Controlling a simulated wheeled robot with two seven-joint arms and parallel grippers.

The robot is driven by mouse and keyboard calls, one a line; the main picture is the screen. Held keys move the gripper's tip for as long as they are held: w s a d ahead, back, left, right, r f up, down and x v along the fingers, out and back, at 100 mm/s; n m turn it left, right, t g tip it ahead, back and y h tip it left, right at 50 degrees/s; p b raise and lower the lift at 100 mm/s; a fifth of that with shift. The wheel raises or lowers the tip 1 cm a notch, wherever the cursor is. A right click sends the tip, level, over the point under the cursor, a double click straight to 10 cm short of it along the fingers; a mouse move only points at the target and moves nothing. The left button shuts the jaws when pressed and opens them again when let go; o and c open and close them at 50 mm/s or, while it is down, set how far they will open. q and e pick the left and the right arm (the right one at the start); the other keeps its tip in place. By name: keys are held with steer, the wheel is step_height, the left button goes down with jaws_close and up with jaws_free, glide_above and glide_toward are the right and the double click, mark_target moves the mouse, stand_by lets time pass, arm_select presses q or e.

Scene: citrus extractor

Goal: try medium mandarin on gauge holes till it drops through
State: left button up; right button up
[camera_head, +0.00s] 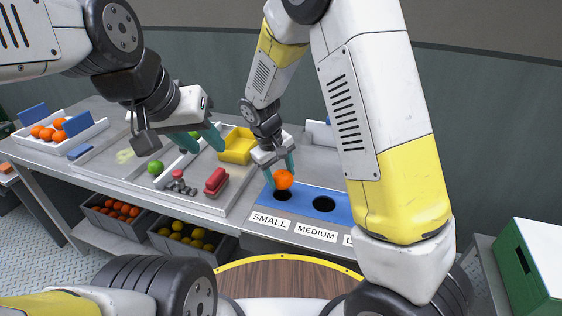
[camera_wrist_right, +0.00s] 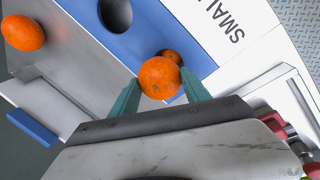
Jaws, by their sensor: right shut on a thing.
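The orange mandarin (camera_head: 284,180) is between the teal fingers of my right gripper (camera_head: 280,170), which is shut on it. It is over the SMALL hole (camera_head: 283,196) of the blue gauge plate (camera_head: 303,206). The right wrist view shows the mandarin (camera_wrist_right: 159,78) between the fingertips, partly covering that hole. I cannot tell whether it touches the rim. The MEDIUM hole (camera_head: 324,204) is empty and dark. The third hole is hidden behind my right arm in the head view. My left gripper (camera_head: 197,138) is open and empty above the tray.
Another orange fruit (camera_wrist_right: 23,33) lies on the metal surface beyond the plate. Crates of oranges (camera_head: 117,207) and yellow fruit (camera_head: 187,238) are below.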

mark_target(278, 174)
steer(key=shift+f, duration=0.3)
steer(key=shift+f, duration=1.35)
steer(key=o, duration=1.5)
steer(key=v, duration=0.8)
steer(key=shift+f, duration=0.1)
